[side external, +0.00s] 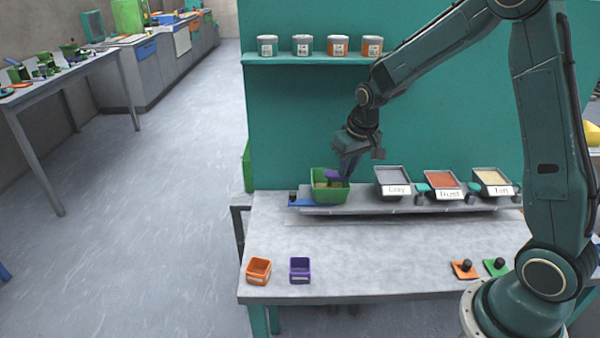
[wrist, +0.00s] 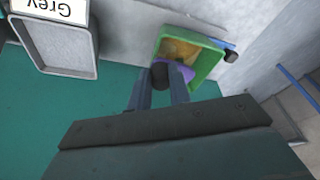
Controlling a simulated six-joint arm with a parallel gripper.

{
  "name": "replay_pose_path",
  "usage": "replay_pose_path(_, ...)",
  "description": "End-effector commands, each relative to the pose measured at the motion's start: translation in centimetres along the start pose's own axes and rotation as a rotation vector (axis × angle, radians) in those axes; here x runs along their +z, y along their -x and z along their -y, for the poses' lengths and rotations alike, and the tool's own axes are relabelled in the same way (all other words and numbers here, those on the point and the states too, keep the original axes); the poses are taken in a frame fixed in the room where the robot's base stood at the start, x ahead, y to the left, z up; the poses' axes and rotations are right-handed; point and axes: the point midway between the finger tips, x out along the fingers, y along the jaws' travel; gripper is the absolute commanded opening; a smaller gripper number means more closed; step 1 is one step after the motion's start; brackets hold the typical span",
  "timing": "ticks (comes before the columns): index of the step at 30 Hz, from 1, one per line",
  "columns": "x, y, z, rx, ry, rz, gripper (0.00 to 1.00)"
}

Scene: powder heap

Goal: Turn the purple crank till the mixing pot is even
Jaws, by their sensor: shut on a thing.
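The mixing pot is a green square tub (side external: 330,197) at the left end of the raised shelf. It also shows in the wrist view (wrist: 207,66), with tan to orange-brown powder (wrist: 180,50) inside. The purple crank (side external: 333,174) lies over the pot; in the wrist view its purple part (wrist: 184,72) is partly behind my fingers. My gripper (side external: 348,172) reaches down at the pot's right side. In the wrist view its two fingers (wrist: 160,92) are shut on the crank's black knob (wrist: 159,75). Much of the powder is hidden, so I cannot tell its evenness.
An orange box (side external: 258,270) and a purple box (side external: 300,270) sit at the table's front left. Several jars (side external: 303,45) stand above. The table's middle is clear.

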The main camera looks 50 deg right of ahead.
Motion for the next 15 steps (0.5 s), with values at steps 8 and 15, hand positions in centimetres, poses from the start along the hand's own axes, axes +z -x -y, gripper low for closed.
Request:
replay_pose_path(8, 0.67, 0.15, 0.99, -0.004, 0.006, -0.001, 0.0)
replay_pose_path(15, 0.73, 0.17, 1.2, -0.004, 0.005, -0.001, 0.0)
